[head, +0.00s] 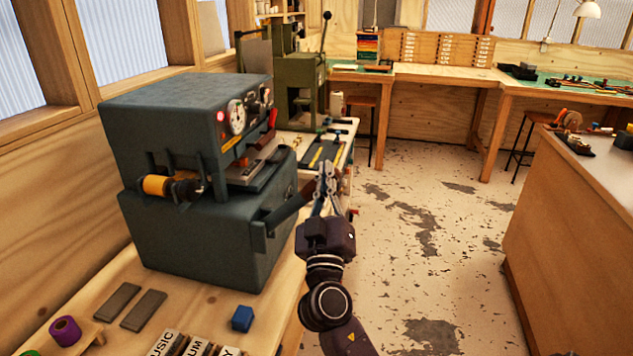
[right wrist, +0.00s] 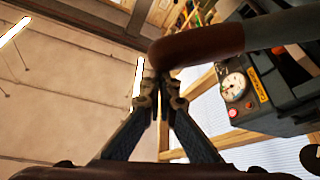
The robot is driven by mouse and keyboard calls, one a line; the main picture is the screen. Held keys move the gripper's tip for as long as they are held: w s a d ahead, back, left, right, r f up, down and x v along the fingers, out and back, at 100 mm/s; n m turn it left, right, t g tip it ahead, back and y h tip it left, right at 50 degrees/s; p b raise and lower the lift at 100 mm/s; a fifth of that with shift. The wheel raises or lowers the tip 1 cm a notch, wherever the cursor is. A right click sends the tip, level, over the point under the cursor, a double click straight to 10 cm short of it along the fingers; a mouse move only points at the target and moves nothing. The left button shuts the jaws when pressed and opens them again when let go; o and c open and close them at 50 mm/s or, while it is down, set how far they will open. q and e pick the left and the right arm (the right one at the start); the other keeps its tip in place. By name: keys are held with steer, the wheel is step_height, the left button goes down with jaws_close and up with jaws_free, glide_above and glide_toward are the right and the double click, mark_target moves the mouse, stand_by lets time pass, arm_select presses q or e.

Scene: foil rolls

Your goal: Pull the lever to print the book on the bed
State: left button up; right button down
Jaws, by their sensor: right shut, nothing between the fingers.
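The blue-grey press (head: 185,235) stands on the bench at left in the head view. In the right wrist view the lever's brown handle (right wrist: 205,44) crosses just beyond the fingertips of my right gripper (right wrist: 159,85). The fingers are together with nothing between them; I cannot tell whether they touch the handle. The bed (head: 262,172) shows in the press opening, with a dark flat piece on it; I cannot make out whether it is the book. My left gripper is out of view.
An orange foil roll (head: 158,186) is mounted on the press. A purple roll (head: 65,331), a blue block (head: 242,318) and grey bars (head: 143,309) lie on the bench in front. A green press (head: 300,80) stands behind. The floor (head: 430,210) at right is clear.

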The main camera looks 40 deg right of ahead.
steer(key=s+d+f+b, duration=0.1)
steer(key=f+b, duration=0.1)
steer(key=s+d+f+b, duration=0.1)
steer(key=f+b, duration=0.1)
steer(key=shift+s+d, duration=0.2)
steer(key=shift+s, duration=0.15)
stand_by(1.5)
steer(key=v, duration=1.2)
steer(key=shift+a+r, duration=0.1)
steer(key=shift+r, duration=0.05)
stand_by(1.0)
